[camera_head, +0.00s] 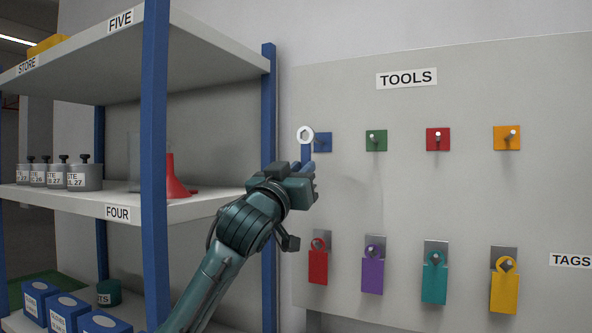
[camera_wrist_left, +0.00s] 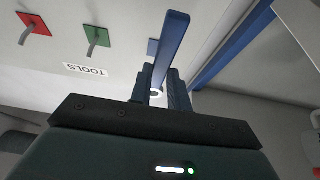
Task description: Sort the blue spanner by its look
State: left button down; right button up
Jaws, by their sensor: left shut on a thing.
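The blue spanner (camera_head: 306,154) has a blue handle and a white ring end, which points up in the head view. My left gripper (camera_head: 303,171) is shut on its handle, in front of the TOOLS board (camera_head: 350,190). The ring overlaps the left edge of the blue square (camera_head: 322,142) in the picture; I cannot tell whether it touches the peg there. In the left wrist view the spanner's blue handle (camera_wrist_left: 173,38) sticks out from between the fingers of my left gripper (camera_wrist_left: 160,85), with the white ring partly hidden behind them. My right gripper is not in view.
Green (camera_head: 376,140), red (camera_head: 438,139) and orange (camera_head: 507,138) squares with empty pegs continue the upper row. Several coloured tags hang below, including a red one (camera_head: 318,268). A shelf post (camera_head: 268,120) stands close left of the board. A red funnel (camera_head: 175,182) stands on shelf FOUR.

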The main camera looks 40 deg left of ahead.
pick_arm(q)
jog(key=w, duration=0.2)
jog(key=w+a+p, duration=0.1)
jog(key=w, duration=0.1)
jog(key=w+a+f, duration=0.1)
jog(key=w, duration=0.1)
jog(key=shift+w, duration=0.1)
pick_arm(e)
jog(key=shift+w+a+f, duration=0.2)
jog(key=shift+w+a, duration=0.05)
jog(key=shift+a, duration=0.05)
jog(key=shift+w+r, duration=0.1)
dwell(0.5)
pick_arm(q)
jog(key=c, duration=1.4)
grip_release()
jog(key=shift+c, duration=0.2)
jog(key=shift+o, duration=0.9)
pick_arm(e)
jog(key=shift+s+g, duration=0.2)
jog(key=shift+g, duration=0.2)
pick_arm(q)
jog(key=shift+f, duration=0.15)
